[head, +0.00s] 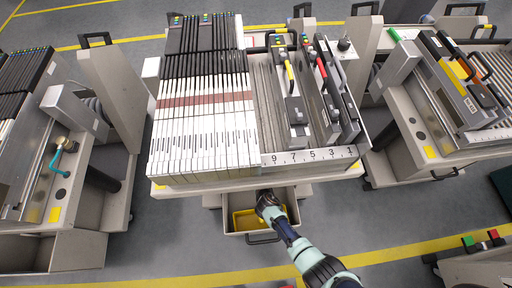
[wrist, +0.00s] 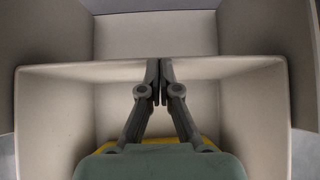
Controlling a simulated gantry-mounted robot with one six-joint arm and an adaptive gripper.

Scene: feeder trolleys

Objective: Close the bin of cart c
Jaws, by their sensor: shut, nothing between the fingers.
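The middle cart (head: 205,180) has its bin (head: 290,207) pulled out below the feeder table; no cart letter is readable. The beige bin has a dark handle (head: 263,239) on its front and something yellow (head: 243,220) inside. My gripper (head: 265,205) reaches in over the bin from the front right and hides part of it. In the wrist view my gripper (wrist: 160,68) is shut and empty. Its fingertips overlap the beige bin wall (wrist: 90,70) in the picture; I cannot tell whether they touch it.
Upright feeders (head: 205,110) and a numbered rail (head: 310,157) sit above the bin. Another cart stands on the left (head: 75,225) and one on the right (head: 425,145). Grey floor (head: 175,240) is free in front, crossed by a yellow line (head: 410,252).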

